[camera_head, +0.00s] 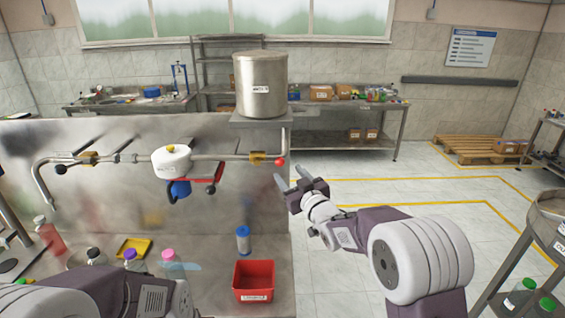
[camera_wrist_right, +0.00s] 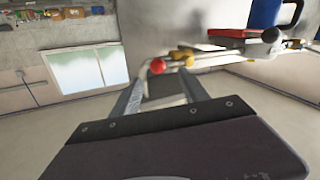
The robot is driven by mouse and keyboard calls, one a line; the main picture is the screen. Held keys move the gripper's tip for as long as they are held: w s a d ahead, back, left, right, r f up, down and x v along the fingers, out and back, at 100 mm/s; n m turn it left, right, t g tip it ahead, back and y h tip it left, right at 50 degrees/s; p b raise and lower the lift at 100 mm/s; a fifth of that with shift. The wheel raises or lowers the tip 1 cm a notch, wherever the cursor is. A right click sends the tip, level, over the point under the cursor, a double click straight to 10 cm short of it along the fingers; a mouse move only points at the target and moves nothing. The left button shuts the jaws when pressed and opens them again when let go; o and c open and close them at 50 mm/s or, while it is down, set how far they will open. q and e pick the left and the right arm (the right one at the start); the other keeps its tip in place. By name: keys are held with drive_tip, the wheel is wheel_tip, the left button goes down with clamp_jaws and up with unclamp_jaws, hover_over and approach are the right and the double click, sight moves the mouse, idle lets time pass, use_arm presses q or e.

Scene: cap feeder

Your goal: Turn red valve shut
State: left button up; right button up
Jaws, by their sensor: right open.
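The red valve's round red knob (camera_head: 281,161) sits at the right end of the horizontal pipe, beside a yellow valve body (camera_head: 258,158). In the right wrist view the red knob (camera_wrist_right: 157,66) shows near the fingertips, between the two finger lines, with yellow fittings (camera_wrist_right: 182,54) close by. My right gripper (camera_head: 289,173) is open and empty, just right of and below the knob in the head view. Contact cannot be seen. My left arm shows at the bottom left; its gripper is not in view.
A white unit (camera_head: 171,160) with a red bar handle (camera_head: 206,180) hangs on the pipe to the left. A steel tank (camera_head: 260,85) stands above the knob. A red bin (camera_head: 253,281), a blue-and-white canister (camera_head: 243,240) and several bottles stand on the bench.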

sight(281, 164)
drive_tip(key=x, duration=0.2)
drive_tip(key=p+x, duration=0.2)
drive_tip(key=x, duration=0.1)
drive_tip(key=shift+w+d, duration=0.15)
drive_tip(key=shift+w, duration=0.3)
drive_tip(key=shift+w+a, duration=0.1)
drive_tip(key=shift+a, duration=0.25)
drive_tip(key=shift+w+d, duration=0.1)
drive_tip(key=shift+w, duration=0.05)
drive_tip(key=shift+c, duration=0.9)
drive_tip(key=c, duration=0.5)
clamp_jaws()
drive_tip(key=shift+s+d+r, duration=0.1)
drive_tip(key=shift+s, duration=0.1)
drive_tip(key=shift+d, duration=0.1)
drive_tip(key=shift+r, duration=0.15)
